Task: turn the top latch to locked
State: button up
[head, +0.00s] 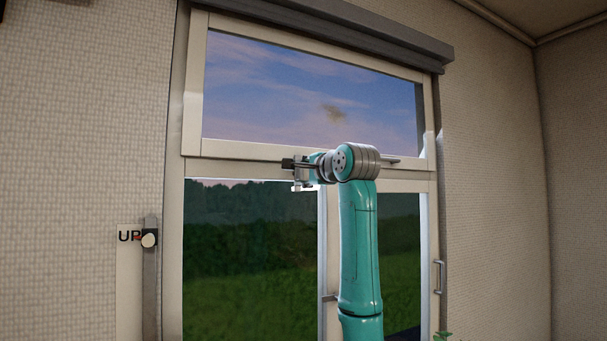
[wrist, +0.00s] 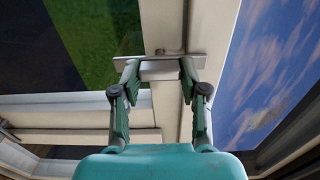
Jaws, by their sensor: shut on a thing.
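The top latch (wrist: 160,70) is a flat grey metal piece on the pale window frame, with a small stub behind it, in the wrist view. My gripper (wrist: 159,66) is shut on it, one finger at each side. In the head view my gripper (head: 299,172) is at the crossbar under the upper pane, left of my wrist. The latch cannot be made out there, and no locked mark shows.
The upper pane (head: 300,95) shows sky and the lower panes (head: 250,250) show grass and trees. A thin bar (head: 390,160) sticks out right of my wrist. A slider marked UP (head: 149,238) is on the left wall. A vertical handle (head: 438,277) is at the right.

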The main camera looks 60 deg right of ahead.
jog(key=o, duration=1.1)
jog(key=shift+o, duration=0.2)
jog(key=v, duration=1.2)
jog(key=shift+d, duration=0.1)
